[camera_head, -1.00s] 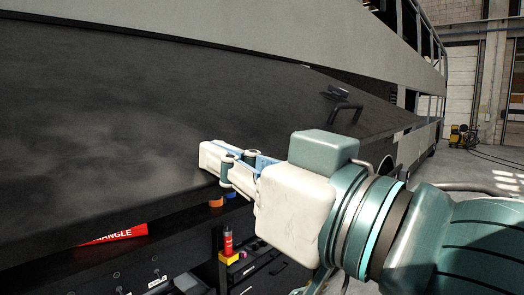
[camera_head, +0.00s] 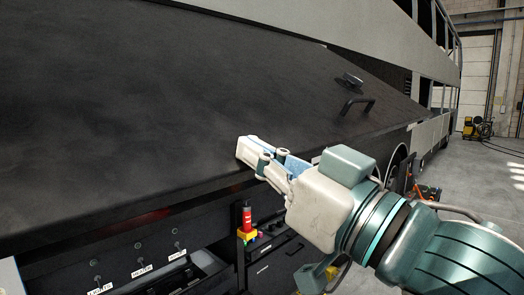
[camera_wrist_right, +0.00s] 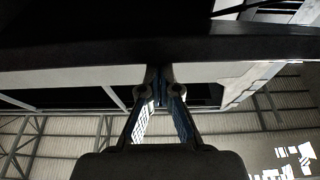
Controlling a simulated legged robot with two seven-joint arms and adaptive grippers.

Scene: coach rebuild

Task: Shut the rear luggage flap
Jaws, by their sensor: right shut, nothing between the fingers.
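The rear luggage flap (camera_head: 190,110) is a big dark panel on the side of the coach. It slopes outward and down from its top edge, partly open, with the luggage bay showing below it. A black handle (camera_head: 355,104) sits on its outer face toward the right. My right gripper (camera_head: 243,150) is shut and empty, its fingertips at the flap's lower edge; I cannot tell whether they touch. In the right wrist view the closed fingers (camera_wrist_right: 159,88) point at a dark edge crossing the picture. My left gripper is not in view.
Below the flap are labelled switches (camera_head: 139,258), a red-and-yellow beacon-like item (camera_head: 246,222) and dark drawers (camera_head: 275,262). The grey coach body (camera_head: 270,20) rises above. A yellow machine (camera_head: 478,128) stands far right on open floor.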

